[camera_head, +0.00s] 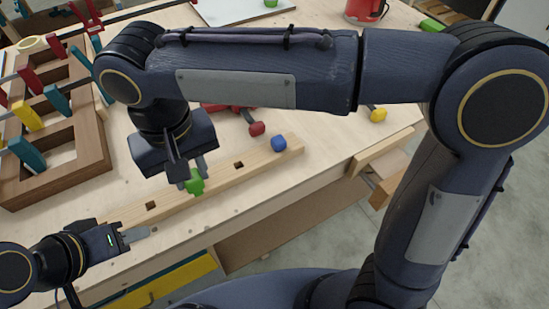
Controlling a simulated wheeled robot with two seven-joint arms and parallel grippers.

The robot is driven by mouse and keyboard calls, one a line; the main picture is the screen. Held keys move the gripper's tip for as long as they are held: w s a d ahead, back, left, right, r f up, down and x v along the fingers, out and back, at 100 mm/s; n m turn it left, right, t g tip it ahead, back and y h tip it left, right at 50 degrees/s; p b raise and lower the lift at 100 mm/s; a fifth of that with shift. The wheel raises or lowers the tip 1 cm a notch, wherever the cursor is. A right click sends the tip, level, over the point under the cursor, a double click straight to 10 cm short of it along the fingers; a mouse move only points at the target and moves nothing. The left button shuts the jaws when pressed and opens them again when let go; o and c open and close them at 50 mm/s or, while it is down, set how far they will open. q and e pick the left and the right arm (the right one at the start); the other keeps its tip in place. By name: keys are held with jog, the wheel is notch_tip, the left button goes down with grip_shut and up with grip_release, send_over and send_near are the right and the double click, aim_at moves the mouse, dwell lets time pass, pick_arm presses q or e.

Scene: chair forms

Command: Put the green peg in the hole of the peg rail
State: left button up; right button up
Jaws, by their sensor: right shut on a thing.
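The peg rail (220,175) is a long pale wooden bar lying diagonally on the workbench. Two dark square holes show in it, one left and one right of centre. A blue peg (279,144) stands at its right end. My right gripper (186,178) reaches over from the right and is shut on the green peg (195,185). The peg appears at the middle of the rail, between the two visible holes; I cannot tell whether it is in a hole or above it. My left gripper (138,235) is near the rail's left end, empty; its finger gap is unclear.
A wooden rack (85,150) with coloured clamps stands at the left. A red mug (364,10) stands at the back. The bench's front edge runs close before the rail.

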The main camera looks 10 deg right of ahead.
jog(key=w+d+f, duration=0.2)
jog(key=w+f, duration=0.2)
jog(key=w+d+f+p, duration=0.1)
jog(key=w+d+f, duration=0.2)
jog(key=w+f, duration=0.1)
jog(key=w+d+f, duration=0.2)
jog(key=w+f, duration=0.1)
jog(key=f, duration=0.2)
jog(key=shift+w+d+p, duration=0.3)
jog(key=shift+w+d, duration=0.1)
jog(key=shift+f, duration=0.1)
jog(key=shift+f, duration=0.15)
jog(key=o, duration=1)
jog(key=shift+c, duration=0.2)
